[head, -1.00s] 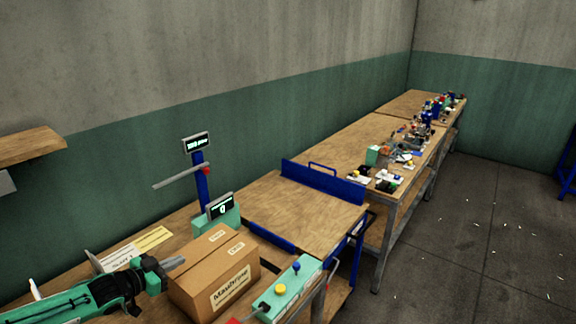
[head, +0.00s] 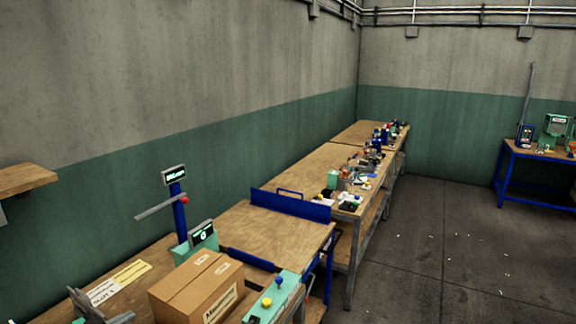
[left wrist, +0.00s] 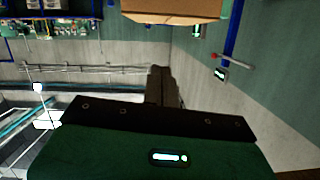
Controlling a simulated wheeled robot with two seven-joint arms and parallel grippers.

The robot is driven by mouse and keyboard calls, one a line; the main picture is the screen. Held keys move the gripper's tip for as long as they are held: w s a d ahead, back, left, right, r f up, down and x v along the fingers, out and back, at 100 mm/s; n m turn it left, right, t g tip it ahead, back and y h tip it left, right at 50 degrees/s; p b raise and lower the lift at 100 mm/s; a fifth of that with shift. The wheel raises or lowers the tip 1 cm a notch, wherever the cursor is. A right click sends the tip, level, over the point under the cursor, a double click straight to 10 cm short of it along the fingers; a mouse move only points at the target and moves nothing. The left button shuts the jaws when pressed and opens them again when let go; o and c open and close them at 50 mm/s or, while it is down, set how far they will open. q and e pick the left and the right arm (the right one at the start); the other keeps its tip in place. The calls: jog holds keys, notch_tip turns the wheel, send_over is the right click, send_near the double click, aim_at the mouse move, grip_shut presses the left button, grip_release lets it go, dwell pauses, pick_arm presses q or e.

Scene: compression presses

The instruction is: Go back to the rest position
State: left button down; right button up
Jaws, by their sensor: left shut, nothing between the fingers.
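My left gripper (head: 122,318) shows only at the lower left edge of the head view, with its fingers beside the cardboard box (head: 197,288) and apart from it as far as I can tell. In the left wrist view the fingers (left wrist: 162,88) of this gripper are together with nothing between them. The box also shows at the top of that view (left wrist: 172,8). My right gripper is in neither view.
A wooden workbench (head: 150,258) holds a blue post with a display (head: 178,205) and a green button panel (head: 272,300). Behind it a long bench (head: 310,172) carries several small items. A blue table (head: 535,155) stands at the far right. The floor (head: 425,240) between is open.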

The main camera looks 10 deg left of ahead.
pick_arm(q)
jog(key=s+d+f+g+y, duration=0.1)
jog(key=s+d+f+g, duration=0.1)
jog(key=s+d+f, duration=0.6)
jog(key=s+d+f+g+y, duration=0.1)
jog(key=s+d+f+g, duration=0.25)
jog(key=d, duration=0.75)
jog(key=s+d+r+n+g+y, duration=0.1)
jog(key=s+d+n+g+y, duration=0.15)
jog(key=s, duration=0.65)
jog(key=s+d+r+n+g+y, duration=0.1)
jog(key=s+d+g, duration=0.2)
jog(key=s, duration=0.7)
notch_tip(320, 180, down, 32)
jog(key=g, duration=0.1)
jog(key=s+a+f, duration=0.1)
jog(key=s+f, duration=0.8)
jog(key=s, duration=0.1)
jog(key=s+a+f+g, duration=0.1)
jog(key=s+a+f, duration=0.1)
jog(key=s+f, duration=0.7)
jog(key=shift+s+a+f, duration=0.3)
jog(key=shift+s+f, duration=0.05)
jog(key=shift+f, duration=0.15)
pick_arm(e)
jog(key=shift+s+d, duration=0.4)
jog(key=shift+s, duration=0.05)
